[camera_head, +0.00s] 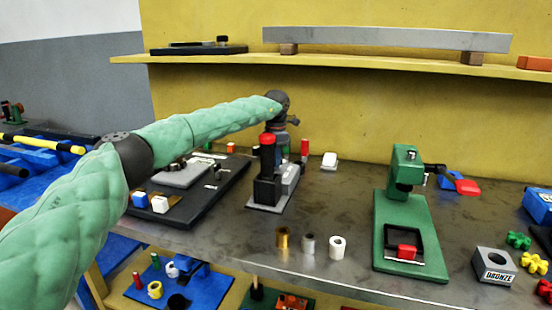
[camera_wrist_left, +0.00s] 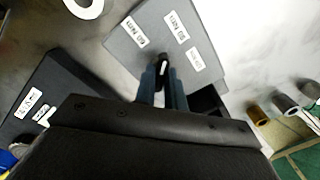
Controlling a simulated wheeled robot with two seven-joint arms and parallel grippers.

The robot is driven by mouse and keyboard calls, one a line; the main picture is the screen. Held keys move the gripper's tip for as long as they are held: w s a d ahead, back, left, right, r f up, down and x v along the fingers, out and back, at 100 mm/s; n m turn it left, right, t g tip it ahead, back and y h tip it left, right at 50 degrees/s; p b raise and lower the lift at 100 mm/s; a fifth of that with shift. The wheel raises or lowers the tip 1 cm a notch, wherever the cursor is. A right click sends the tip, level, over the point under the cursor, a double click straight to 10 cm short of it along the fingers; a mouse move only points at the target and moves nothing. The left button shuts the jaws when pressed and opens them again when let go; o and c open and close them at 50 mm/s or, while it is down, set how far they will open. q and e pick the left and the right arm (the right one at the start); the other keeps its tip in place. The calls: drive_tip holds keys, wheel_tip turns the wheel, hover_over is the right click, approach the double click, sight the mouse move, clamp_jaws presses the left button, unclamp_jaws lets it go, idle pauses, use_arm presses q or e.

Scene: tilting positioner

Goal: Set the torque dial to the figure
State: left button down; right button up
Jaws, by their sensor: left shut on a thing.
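In the left wrist view, a grey plate (camera_wrist_left: 190,22) with several white labels lies under my left gripper (camera_wrist_left: 163,88). The label print is too small to read surely. The gripper is shut on a small black dial knob (camera_wrist_left: 163,66) with a white mark, at the plate's edge between the labels. In the head view, my left gripper (camera_head: 288,145) is over the grey stand, partly hidden behind a black post with a red top (camera_head: 267,150). The dial itself is hidden there. My right gripper is not in view.
A black board (camera_head: 195,205) with blocks is at the left. Brass, grey and white sleeves (camera_head: 308,244) stand in front. A green press (camera_head: 405,215) stands to the right, with a bronze-labelled grey block (camera_head: 494,266) beyond. A shelf (camera_head: 340,60) runs above.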

use_arm(q)
drive_tip(key=n, duration=0.2)
drive_tip(key=shift+n, duration=0.4)
drive_tip(key=n, duration=0.2)
drive_tip(key=shift+n, duration=0.3)
drive_tip(key=shift+r+n, duration=0.1)
drive_tip(key=shift+n, duration=2)
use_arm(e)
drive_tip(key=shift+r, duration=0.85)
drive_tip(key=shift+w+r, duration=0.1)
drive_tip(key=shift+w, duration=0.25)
